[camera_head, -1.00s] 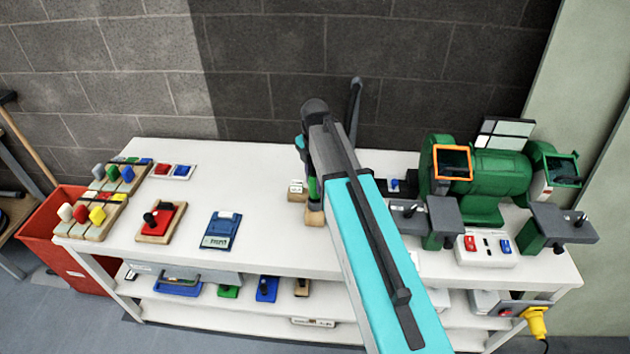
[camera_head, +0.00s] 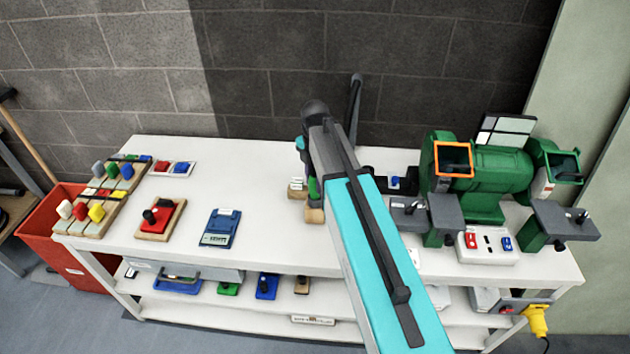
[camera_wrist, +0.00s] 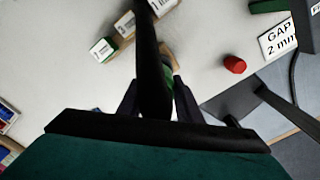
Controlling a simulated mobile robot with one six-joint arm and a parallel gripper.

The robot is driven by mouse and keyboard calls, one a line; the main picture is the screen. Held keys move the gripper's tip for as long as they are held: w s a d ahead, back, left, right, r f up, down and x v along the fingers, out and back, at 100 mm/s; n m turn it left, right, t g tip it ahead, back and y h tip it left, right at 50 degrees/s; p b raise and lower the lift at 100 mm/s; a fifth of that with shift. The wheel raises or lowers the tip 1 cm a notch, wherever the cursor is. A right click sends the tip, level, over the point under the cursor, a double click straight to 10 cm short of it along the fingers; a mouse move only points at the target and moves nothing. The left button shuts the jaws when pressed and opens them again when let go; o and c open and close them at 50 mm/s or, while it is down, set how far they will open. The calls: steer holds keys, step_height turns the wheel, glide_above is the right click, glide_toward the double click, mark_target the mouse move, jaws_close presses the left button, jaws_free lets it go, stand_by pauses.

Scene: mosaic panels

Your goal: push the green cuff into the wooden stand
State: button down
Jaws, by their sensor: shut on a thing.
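The green cuff (camera_head: 313,188) shows as a small strip of green beside my arm's end, just above the wooden stand (camera_head: 314,215). In the wrist view the green cuff (camera_wrist: 177,92) is between the dark fingers of my gripper (camera_wrist: 160,100), which is shut on it. A dark bar of my own arm covers part of the cuff there. The stand is mostly hidden in the wrist view, and I cannot tell whether the cuff touches it or how deep it sits.
Small labelled blocks (camera_wrist: 103,49) stand close by on the white bench. A red cap (camera_wrist: 234,64) lies to the right in the wrist view. A green grinder (camera_head: 490,175) stands on the right. A blue device (camera_head: 220,228) lies left, with clear bench between it and my arm.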

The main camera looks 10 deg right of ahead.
steer(key=shift+f+b, duration=0.5)
steer(key=shift+f, duration=0.7)
stand_by(0.4)
steer(key=c, duration=1.2)
jaws_free()
steer(key=shift+r, duration=0.2)
steer(key=shift+r+b, duration=1.95)
steer(key=shift+r, duration=4.75)
